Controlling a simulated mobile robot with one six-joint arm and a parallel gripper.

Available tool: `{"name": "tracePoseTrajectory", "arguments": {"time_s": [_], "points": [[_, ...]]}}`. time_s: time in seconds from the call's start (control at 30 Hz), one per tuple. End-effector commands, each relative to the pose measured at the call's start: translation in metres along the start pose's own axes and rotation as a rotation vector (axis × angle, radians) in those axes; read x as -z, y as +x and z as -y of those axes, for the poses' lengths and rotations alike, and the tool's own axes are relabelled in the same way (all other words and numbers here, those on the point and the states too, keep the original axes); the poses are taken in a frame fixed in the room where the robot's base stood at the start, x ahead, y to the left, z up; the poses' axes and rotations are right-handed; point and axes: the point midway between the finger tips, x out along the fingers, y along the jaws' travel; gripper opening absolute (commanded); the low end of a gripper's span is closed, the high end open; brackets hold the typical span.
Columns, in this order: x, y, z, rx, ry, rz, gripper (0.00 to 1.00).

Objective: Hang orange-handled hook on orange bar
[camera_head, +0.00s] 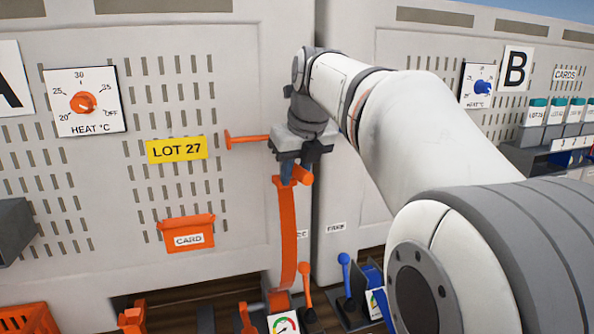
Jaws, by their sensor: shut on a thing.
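My gripper (289,158) is shut near the gap between two grey panels, fingers pointing down. It is shut on the hook, whose orange handle (303,175) shows just below and right of the fingers. A small blue part shows between the fingers, and much of the hook is hidden. A long orange strap (286,230) hangs down below the gripper to the low equipment. The orange bar (247,139) is level, with a round end at its left. Its right end reaches the gripper's outline. I cannot tell whether the hook touches the bar.
A yellow LOT 27 label (177,149), an orange card holder (187,234) and an orange heat dial (83,102) are on the left panel. Orange and blue levers (344,272) and gauges stand low in front. My arm covers much of the right side.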

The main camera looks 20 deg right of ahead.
Motion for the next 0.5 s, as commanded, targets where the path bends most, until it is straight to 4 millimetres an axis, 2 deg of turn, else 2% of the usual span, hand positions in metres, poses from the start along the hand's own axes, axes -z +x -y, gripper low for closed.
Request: {"name": "tracePoseTrajectory", "arguments": {"time_s": [0.13, 0.17, 0.43, 0.5], "points": [[-0.0003, -0.0007, -0.0002, 0.000, 0.000, 0.001, 0.00], [-0.0003, -0.0007, -0.0003, 0.000, -0.001, 0.001, 0.25], [-0.0003, -0.0005, -0.0005, 0.000, -0.001, 0.001, 0.47], [-0.0002, -0.0004, -0.0005, 0.000, -0.001, 0.000, 0.48]]}}
